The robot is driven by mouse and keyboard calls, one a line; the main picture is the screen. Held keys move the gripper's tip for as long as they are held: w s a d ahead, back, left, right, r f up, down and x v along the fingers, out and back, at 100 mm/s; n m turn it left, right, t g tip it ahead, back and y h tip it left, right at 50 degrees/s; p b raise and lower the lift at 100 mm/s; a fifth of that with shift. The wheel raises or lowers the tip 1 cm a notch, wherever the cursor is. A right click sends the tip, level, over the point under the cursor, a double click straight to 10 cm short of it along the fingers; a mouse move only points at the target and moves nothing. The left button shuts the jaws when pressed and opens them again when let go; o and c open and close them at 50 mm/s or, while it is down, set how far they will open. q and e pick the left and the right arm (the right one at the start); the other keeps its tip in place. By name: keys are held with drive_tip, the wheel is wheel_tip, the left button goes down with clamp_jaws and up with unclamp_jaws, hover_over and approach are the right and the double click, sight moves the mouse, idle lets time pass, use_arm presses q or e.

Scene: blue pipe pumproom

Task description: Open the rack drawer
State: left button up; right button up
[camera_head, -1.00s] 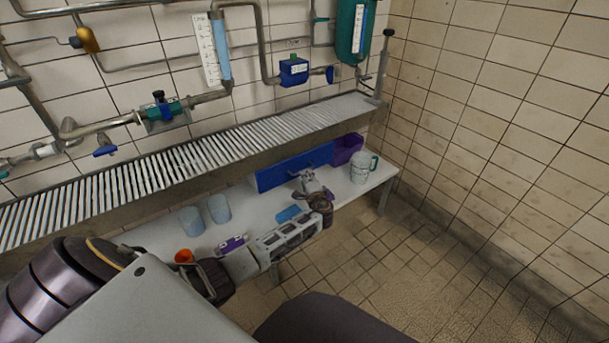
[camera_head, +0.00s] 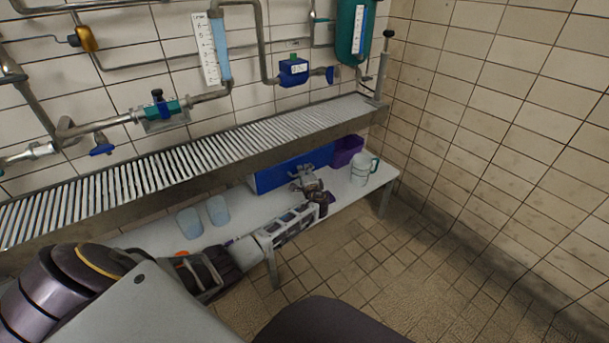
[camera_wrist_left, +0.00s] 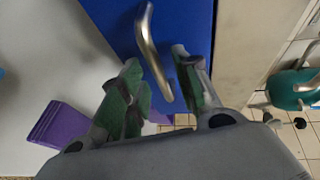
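The rack drawer (camera_head: 272,180) has a blue front and sits under the slatted rack, above the white table. Its metal handle (camera_wrist_left: 149,45) is a curved bar, clear in the left wrist view and mostly covered by my gripper in the head view. My left gripper (camera_head: 306,176) is at the drawer front. In the left wrist view its two green-padded fingers (camera_wrist_left: 158,62) are spread open, with part of the handle between them. I cannot tell whether either finger touches the bar. The right gripper is not in view.
A purple bin (camera_head: 348,149) and a pale mug with a teal handle (camera_head: 361,172) stand right of the drawer. Two blue cups (camera_head: 218,210) stand to the left on the white table (camera_head: 245,215). The slatted rack (camera_head: 190,160) overhangs. Pipes line the wall above.

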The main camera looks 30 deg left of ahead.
use_arm(q)
drive_tip(key=c, duration=0.7)
clamp_jaws()
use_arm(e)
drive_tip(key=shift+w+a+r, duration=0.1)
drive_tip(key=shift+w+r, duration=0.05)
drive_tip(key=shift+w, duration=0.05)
use_arm(q)
drive_tip(key=shift+d, duration=0.1)
drive_tip(key=s+d+p, duration=0.1)
drive_tip(key=s+d, duration=0.2)
drive_tip(key=d, duration=0.5)
drive_tip(key=s+d+p, duration=0.1)
drive_tip(key=s+d, duration=0.3)
drive_tip(key=d, duration=0.5)
drive_tip(key=shift+p, duration=0.3)
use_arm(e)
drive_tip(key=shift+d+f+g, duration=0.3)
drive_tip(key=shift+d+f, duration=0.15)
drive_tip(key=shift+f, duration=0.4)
use_arm(q)
drive_tip(key=shift+s+d, duration=0.1)
